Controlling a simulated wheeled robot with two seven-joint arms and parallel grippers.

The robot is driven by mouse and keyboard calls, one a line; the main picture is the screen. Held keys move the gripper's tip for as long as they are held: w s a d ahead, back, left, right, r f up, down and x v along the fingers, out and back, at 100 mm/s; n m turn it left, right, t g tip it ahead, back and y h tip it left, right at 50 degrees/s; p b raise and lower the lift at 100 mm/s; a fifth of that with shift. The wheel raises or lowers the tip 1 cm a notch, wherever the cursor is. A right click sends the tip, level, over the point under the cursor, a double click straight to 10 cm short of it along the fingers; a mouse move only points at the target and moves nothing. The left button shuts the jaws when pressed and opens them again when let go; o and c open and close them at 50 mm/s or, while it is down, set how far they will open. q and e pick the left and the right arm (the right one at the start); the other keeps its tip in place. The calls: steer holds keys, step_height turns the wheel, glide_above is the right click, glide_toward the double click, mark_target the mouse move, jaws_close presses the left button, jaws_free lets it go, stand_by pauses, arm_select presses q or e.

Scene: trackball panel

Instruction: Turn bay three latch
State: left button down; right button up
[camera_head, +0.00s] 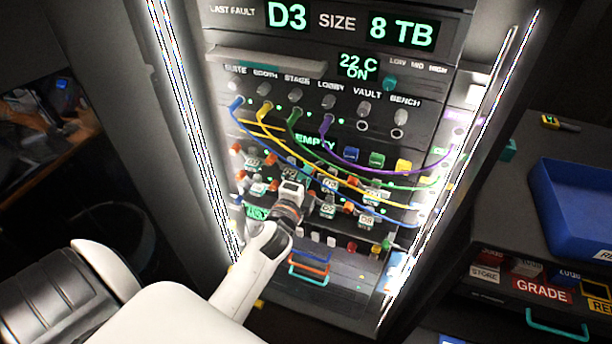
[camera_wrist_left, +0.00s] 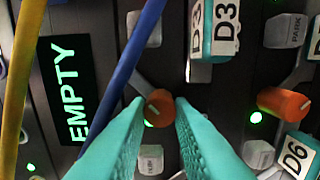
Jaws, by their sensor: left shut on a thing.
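In the left wrist view, my left gripper (camera_wrist_left: 160,106) has its teal fingers closed around an orange latch knob (camera_wrist_left: 158,108) with a pale pointer line. A grey lever lies along the knob's upper left. A drive block labelled D3 (camera_wrist_left: 224,38) sits just above and to the right of the knob. In the head view, my left gripper (camera_head: 303,178) reaches into the lower bay rows, and its own wrist hides the held knob. My right gripper is not in view.
A second orange knob (camera_wrist_left: 285,103) and a D6 block (camera_wrist_left: 296,157) sit to the right. A blue cable (camera_wrist_left: 122,70) and a yellow cable (camera_wrist_left: 22,70) pass close by the fingers. A blue tray (camera_head: 570,205) stands on the right counter.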

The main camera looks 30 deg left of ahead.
arm_select(q)
steer(key=shift+n, duration=0.3)
steer(key=c, duration=1.3)
jaws_free()
steer(key=shift+b+v, duration=1.7)
steer(key=shift+v, duration=4.35)
